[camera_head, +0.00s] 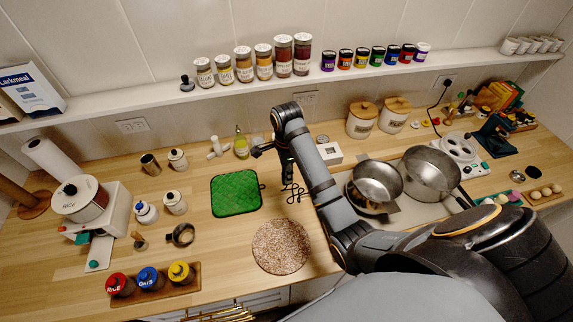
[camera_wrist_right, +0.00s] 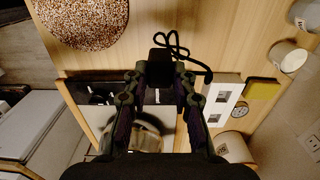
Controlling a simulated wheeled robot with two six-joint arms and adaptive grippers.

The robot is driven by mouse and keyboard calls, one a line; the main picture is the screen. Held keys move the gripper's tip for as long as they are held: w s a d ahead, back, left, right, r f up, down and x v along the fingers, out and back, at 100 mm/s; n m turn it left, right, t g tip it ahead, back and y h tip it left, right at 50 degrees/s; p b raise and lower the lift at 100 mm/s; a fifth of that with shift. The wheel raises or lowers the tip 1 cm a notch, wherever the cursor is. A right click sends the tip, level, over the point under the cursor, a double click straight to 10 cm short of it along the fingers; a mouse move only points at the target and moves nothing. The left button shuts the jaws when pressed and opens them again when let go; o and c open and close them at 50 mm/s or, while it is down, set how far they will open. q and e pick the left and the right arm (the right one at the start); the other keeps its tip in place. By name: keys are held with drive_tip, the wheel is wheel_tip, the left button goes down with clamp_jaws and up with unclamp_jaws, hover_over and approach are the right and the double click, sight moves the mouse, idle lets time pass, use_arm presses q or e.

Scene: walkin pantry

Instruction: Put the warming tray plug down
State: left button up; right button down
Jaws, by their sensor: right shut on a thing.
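My right gripper (camera_head: 288,172) points down over the counter, between the green mat and the small white box. In the right wrist view, its fingers (camera_wrist_right: 160,74) are shut on a dark plug (camera_wrist_right: 160,57). A black cord lies in loops beside the plug in the right wrist view (camera_wrist_right: 178,44); the loops also show below the gripper in the head view (camera_head: 296,192). The plug itself is mostly hidden by the gripper in the head view. I cannot tell whether it touches the counter. My left gripper is not in view.
A green mat (camera_head: 236,193) lies left of the gripper and a round speckled mat (camera_head: 281,246) nearer me. The white box (camera_head: 328,151) and pans (camera_head: 376,182) stand right. Bare counter shows between the mats and pans.

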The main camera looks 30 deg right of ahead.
drive_tip(key=shift+s+a, duration=0.2)
drive_tip(key=shift+a, duration=0.05)
drive_tip(key=shift+w+d+f+b, duration=0.2)
drive_tip(key=shift+w+f+b, duration=0.25)
drive_tip(key=shift+b, duration=0.5)
drive_tip(key=shift+w+d+f+b, duration=1)
drive_tip(key=shift+w+f+b, duration=0.3)
drive_tip(key=shift+w, duration=0.6)
drive_tip(key=shift+w+d+f+b, duration=1.05)
drive_tip(key=shift+w+f, duration=0.45)
drive_tip(key=shift+w, duration=0.35)
drive_tip(key=shift+w+d+f+b, duration=0.95)
drive_tip(key=shift+w+f+b, duration=0.4)
drive_tip(key=shift+w, duration=0.55)
drive_tip(key=f, duration=0.3)
drive_tip(key=shift+w+d+f, duration=0.1)
drive_tip(key=shift+w+f, duration=0.1)
drive_tip(key=shift+f, duration=0.15)
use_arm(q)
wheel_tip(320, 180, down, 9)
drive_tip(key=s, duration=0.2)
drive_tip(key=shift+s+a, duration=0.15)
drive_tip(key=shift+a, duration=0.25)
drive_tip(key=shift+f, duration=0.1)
